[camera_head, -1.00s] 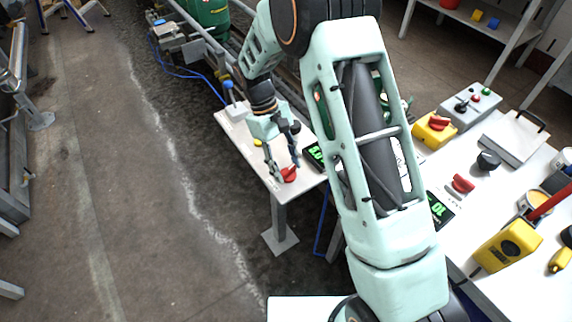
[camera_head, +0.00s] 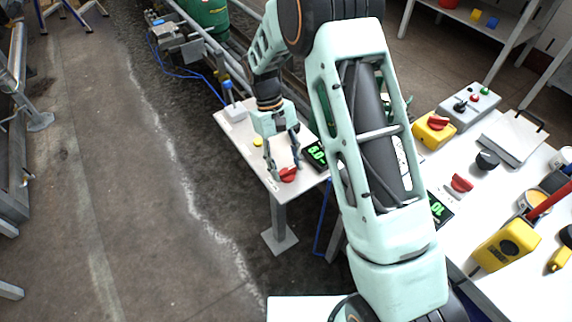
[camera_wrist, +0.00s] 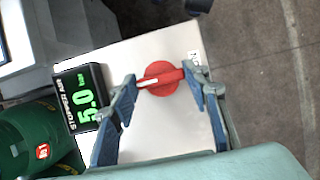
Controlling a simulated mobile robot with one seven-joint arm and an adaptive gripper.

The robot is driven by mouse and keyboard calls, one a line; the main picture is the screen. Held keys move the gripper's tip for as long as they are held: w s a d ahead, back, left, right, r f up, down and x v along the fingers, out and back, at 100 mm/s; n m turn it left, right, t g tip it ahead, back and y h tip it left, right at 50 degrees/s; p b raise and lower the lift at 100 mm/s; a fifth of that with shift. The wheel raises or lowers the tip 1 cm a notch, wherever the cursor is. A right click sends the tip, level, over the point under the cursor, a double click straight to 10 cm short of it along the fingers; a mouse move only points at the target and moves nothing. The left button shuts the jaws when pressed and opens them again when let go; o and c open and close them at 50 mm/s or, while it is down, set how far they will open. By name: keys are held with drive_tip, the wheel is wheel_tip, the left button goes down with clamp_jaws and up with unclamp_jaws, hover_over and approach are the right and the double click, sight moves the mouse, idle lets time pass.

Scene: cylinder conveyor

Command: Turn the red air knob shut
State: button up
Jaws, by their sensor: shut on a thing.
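The red air knob (camera_head: 288,174) sits near the front corner of the small white table. In the wrist view the red knob (camera_wrist: 158,84) is round with a raised bar carrying a white line. My gripper (camera_wrist: 158,79) has one finger at each end of this bar and is shut on it. In the head view my gripper (camera_head: 282,166) reaches down over the knob. A black display (camera_wrist: 82,97) beside the knob reads 5.0 in green; the display (camera_head: 315,155) is partly hidden by my arm in the head view.
The small white table (camera_head: 238,135) also carries a blue-topped post (camera_head: 229,98) and a yellow button (camera_head: 257,142). A larger bench at right holds another red knob (camera_head: 461,184) and a yellow box (camera_head: 506,246).

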drive_tip(key=o, duration=1.2)
drive_tip(key=shift+c, duration=0.2)
drive_tip(key=v, duration=1.2)
drive_tip(key=shift+d, duration=0.1)
